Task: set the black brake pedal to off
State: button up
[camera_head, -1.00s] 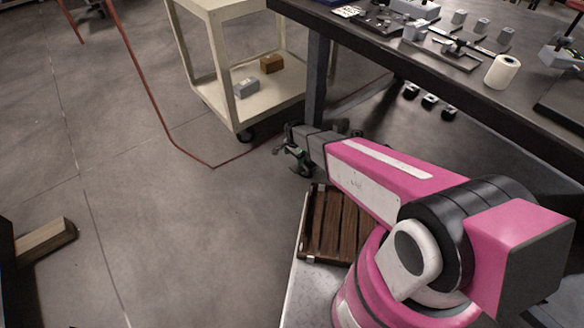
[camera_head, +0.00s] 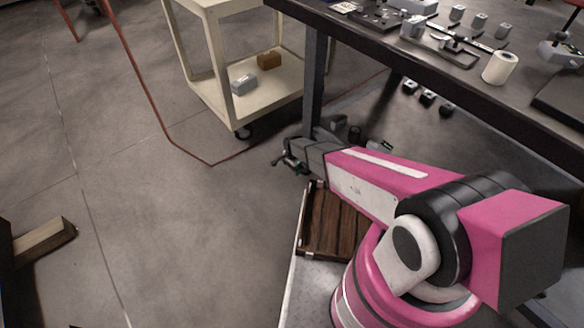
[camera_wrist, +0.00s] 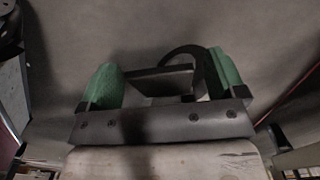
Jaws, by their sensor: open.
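My gripper (camera_head: 285,161) is low over the floor in the head view, right of and below the black caster (camera_head: 243,133) at the near foot of the cream cart (camera_head: 232,106). In the wrist view my gripper (camera_wrist: 165,76) shows two green fingertips set wide apart. A dark flat plate (camera_wrist: 160,81) and a dark curved piece show between them. I cannot tell whether these are the brake pedal or a part of my gripper. No brake pedal can be made out for certain in the head view, where my gripper and wrist look small and dark.
A dark workbench (camera_head: 470,90) with small parts and a white roll (camera_head: 500,68) stands at the right. Its leg is just behind my gripper. Several dark blocks lie beneath it. A red hose (camera_head: 150,95) crosses the floor. The floor at the left is mostly clear.

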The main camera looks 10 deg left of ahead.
jog(key=c, duration=1.3)
jog(key=shift+w+r+g+y, duration=0.1)
jog(key=shift+r+g+y, duration=0.2)
jog(key=shift+r+g, duration=0.1)
jog(key=shift+d, duration=0.1)
jog(key=o, duration=1.3)
notch_tip(320, 180, up, 11)
jog(key=shift+w+d+f, duration=0.15)
jog(key=shift+w+d, duration=0.2)
jog(key=shift+w, duration=0.05)
